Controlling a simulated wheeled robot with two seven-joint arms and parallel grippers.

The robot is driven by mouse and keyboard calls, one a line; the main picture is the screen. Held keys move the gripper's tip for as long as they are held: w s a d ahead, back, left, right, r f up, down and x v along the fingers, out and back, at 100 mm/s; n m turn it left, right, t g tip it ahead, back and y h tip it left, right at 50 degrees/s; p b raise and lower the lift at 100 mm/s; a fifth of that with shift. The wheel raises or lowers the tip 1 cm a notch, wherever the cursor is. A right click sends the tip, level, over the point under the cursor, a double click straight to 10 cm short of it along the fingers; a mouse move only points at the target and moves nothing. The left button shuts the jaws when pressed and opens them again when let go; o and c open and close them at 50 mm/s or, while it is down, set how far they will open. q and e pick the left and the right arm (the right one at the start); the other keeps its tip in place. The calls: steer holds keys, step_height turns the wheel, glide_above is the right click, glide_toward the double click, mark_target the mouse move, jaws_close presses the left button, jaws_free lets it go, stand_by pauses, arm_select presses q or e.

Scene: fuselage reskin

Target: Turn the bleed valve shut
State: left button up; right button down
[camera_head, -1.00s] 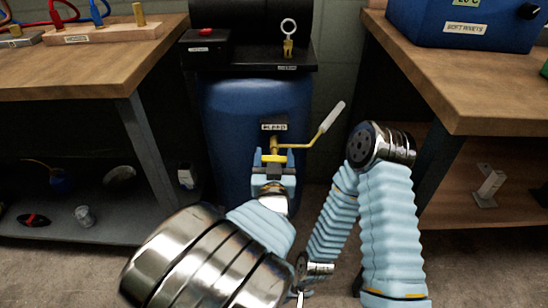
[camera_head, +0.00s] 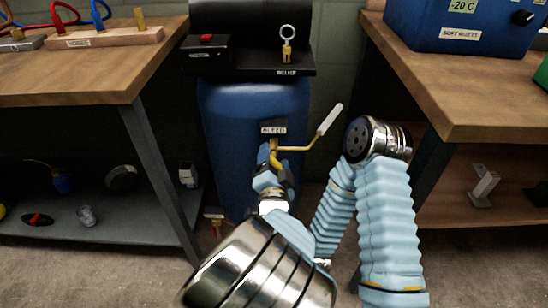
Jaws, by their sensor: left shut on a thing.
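The blue tank (camera_head: 225,120) stands in the middle of the head view, with a BLEED label (camera_head: 273,128) on its front. Below the label is the brass bleed valve (camera_head: 274,146). A thin brass lever with a pale grip (camera_head: 330,119) reaches up and right from it. The fingers hide most of the handle. My right arm bends down at the right, its lower end behind my left arm; its gripper does not show.
A wooden bench (camera_head: 95,76) stands left, with a lower shelf of small items. Another bench (camera_head: 470,95) at right holds a blue box (camera_head: 455,25). A black shelf (camera_head: 250,70) above the tank carries a red-buttoned box (camera_head: 207,52) and a ring-topped brass pin (camera_head: 287,45).

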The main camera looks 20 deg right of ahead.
arm_select(q)
steer(key=m+p, duration=0.1)
steer(key=m, duration=0.3)
steer(key=shift+d+m, duration=0.1)
steer(key=shift+m, duration=0.2)
steer(key=shift+f+m+p, duration=0.1)
steer(key=shift+m+p, duration=0.45)
steer(key=shift+m, duration=1.05)
steer(key=o, duration=1)
steer(key=shift+o, duration=0.2)
